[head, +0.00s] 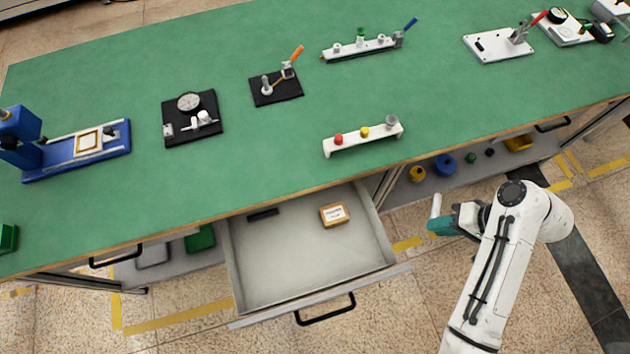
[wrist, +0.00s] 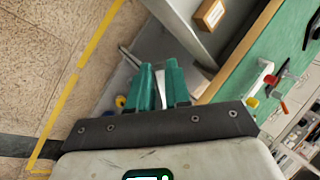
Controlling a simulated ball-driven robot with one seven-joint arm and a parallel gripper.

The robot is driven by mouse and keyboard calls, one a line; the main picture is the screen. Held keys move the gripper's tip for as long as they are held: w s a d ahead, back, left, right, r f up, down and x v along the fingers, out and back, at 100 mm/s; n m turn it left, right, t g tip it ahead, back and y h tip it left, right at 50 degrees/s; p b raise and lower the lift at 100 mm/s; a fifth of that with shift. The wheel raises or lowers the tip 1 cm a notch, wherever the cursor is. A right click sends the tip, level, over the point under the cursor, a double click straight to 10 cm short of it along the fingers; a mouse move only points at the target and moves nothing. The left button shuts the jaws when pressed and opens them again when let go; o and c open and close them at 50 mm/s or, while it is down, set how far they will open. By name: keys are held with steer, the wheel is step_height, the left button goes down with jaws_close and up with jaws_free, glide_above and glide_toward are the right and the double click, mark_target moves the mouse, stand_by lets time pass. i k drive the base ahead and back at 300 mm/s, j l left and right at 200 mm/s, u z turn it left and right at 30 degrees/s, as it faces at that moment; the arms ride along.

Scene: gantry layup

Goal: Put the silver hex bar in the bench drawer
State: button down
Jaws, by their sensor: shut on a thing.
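My gripper (head: 440,226) is to the right of the bench drawer (head: 285,275), apart from it, in front of the bench. Its teal fingers are shut on the silver hex bar (head: 436,206), whose pale end sticks up beyond the fingertips. In the wrist view the bar (wrist: 161,88) shows as a light strip between the two fingers (wrist: 161,78); its lower part is hidden. The drawer is pulled out and open, with a grey floor. Inside it are a small tan labelled box (head: 334,214) and a dark flat piece (head: 262,214) near the back.
The green bench top (head: 240,165) carries several fixtures, among them a white rack with coloured pegs (head: 363,137) near its front edge. The drawer's black handle (head: 325,310) juts forward. A lower shelf (head: 450,180) holds coloured spools. The drawer's middle is clear.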

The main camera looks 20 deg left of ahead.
mark_target(289, 257)
steer(key=j, duration=0.6)
steer(key=k+j, duration=0.15)
steer(key=j, duration=1)
steer(key=k+z, duration=0.05)
